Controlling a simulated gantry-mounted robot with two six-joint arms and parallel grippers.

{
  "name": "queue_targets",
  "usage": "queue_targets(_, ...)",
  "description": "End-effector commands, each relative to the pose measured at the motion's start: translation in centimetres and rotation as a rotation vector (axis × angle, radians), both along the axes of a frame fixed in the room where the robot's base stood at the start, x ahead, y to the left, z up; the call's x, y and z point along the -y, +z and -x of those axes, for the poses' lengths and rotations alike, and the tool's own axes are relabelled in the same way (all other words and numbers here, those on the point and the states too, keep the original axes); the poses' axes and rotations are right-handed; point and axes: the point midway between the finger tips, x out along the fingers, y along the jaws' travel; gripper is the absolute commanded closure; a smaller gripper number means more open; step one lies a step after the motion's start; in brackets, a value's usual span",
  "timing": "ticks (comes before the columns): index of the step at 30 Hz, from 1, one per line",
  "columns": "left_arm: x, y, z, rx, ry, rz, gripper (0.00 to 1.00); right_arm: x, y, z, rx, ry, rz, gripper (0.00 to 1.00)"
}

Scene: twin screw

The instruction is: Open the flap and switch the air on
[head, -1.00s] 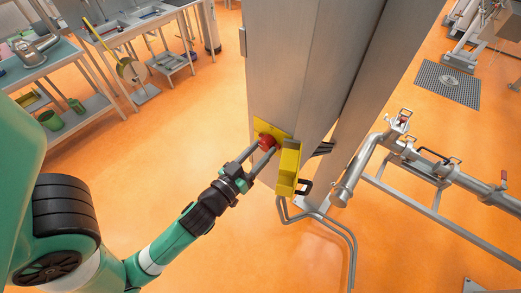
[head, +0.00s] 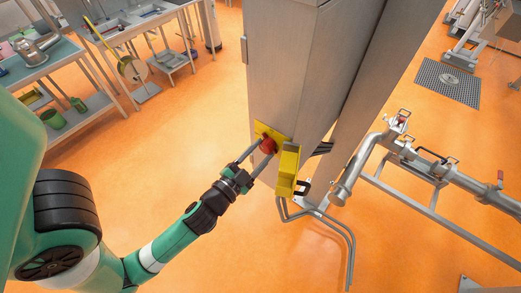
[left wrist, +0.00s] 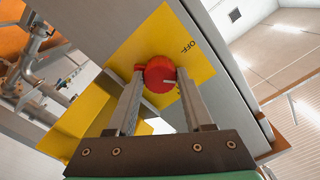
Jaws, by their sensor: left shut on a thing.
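The red air switch knob (head: 268,146) sits on a yellow plate on the side of the grey cabinet. My left gripper (head: 262,158) is shut on the knob, one finger on each side. In the left wrist view the knob (left wrist: 158,72) shows between the fingertips (left wrist: 160,80), with a white mark on its face. The word OFF (left wrist: 189,47) is printed on the plate to the right of the knob. The yellow flap (head: 288,170) stands open, away from the knob, and also shows at lower left in the left wrist view (left wrist: 88,125). My right gripper is out of view.
The tall grey cabinet (head: 295,70) rises above the switch. Bent pipes (head: 345,240) run along the floor below it. Steel piping with valves (head: 440,165) stands to the right. Benches (head: 85,70) stand at the far left. The orange floor around my left arm is clear.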

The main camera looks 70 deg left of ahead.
Motion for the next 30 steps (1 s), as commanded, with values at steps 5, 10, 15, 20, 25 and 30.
queue_targets(5, 0.0, 0.2, 0.0, -0.095, 0.0, -0.135, 1.0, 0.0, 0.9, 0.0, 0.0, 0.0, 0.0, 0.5)
queue_targets(10, 0.0, 0.2, 0.0, -0.186, -0.001, -0.267, 1.0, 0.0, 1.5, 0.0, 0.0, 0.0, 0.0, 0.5)
queue_targets(15, -0.1, 0.2, 0.0, -0.27, 0.0, -0.392, 1.0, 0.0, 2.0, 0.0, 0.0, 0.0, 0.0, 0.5)
queue_targets(20, -0.1, 0.2, 0.0, -0.336, 0.0, -0.488, 1.0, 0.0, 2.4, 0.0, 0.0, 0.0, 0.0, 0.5)
queue_targets(25, -0.1, 0.2, 0.0, -0.387, 0.0, -0.563, 1.0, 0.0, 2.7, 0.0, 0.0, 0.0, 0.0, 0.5)
queue_targets(30, -0.1, 0.1, 0.0, -0.417, 0.0, -0.606, 1.0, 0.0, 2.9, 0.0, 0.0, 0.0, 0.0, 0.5)
